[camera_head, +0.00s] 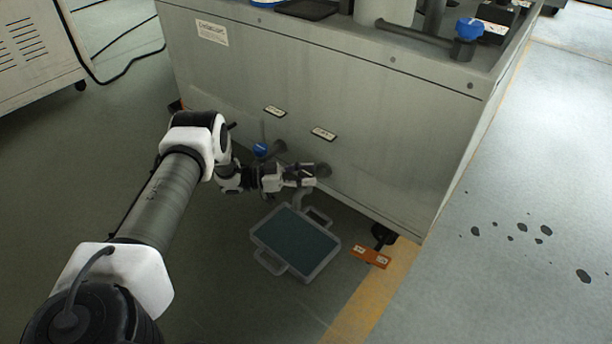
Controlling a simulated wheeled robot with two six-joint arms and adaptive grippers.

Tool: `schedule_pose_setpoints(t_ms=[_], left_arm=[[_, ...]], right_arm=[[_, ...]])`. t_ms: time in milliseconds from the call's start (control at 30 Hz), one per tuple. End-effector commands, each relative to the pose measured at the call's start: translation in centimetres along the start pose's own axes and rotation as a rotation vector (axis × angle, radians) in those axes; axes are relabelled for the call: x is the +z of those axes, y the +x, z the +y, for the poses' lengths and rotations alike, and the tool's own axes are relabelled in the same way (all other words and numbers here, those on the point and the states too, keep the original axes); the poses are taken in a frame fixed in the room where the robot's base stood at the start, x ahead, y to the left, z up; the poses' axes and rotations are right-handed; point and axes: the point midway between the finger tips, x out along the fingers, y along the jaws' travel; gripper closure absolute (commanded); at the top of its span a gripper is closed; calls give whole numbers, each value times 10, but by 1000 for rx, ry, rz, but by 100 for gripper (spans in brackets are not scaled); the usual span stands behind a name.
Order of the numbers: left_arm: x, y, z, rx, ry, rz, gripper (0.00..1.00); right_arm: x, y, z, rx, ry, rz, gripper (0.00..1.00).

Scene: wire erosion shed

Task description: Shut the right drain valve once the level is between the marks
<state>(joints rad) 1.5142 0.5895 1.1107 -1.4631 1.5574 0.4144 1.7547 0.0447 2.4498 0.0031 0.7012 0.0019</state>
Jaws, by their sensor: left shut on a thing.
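My left gripper (304,176) reaches to the right drain valve (322,170) low on the grey tank's front (340,95). It is shut on the valve's handle, which the fingers mostly hide, so I cannot tell the handle's angle. The left drain valve (261,150) has a blue handle and sits just to the left, behind my wrist. A grey tray (322,267) with two side handles lies on the floor below the right valve, with dark liquid in it. I cannot make out level marks. My right gripper is out of view.
Two small labels (275,111) (323,133) sit above the valves. An orange block (371,257) lies on the floor by the tank's caster (383,235). A blue-handled valve (468,29) is on top. Dark spots (541,231) mark the pale floor at right.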

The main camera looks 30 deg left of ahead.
Motion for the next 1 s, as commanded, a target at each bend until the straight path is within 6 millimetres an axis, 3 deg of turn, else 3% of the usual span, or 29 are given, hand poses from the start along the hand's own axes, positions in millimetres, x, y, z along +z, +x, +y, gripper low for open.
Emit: schedule_pose_setpoints(t_ms=[300, 333, 400, 767, 867, 1000], left_arm=[[-1, 1, 0, 1, 2, 1, 89], [-1, 1, 0, 1, 2, 1, 50], [-1, 1, 0, 1, 2, 1, 28], [0, -4, 0, 0, 1, 0, 28], [0, -17, -1, -3, 1, 0, 28], [0, -51, -1, -4, 1, 0, 28]], right_arm=[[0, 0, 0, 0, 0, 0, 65], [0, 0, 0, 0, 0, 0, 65], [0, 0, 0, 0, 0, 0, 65], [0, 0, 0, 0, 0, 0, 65], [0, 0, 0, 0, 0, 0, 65], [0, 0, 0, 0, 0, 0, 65]])
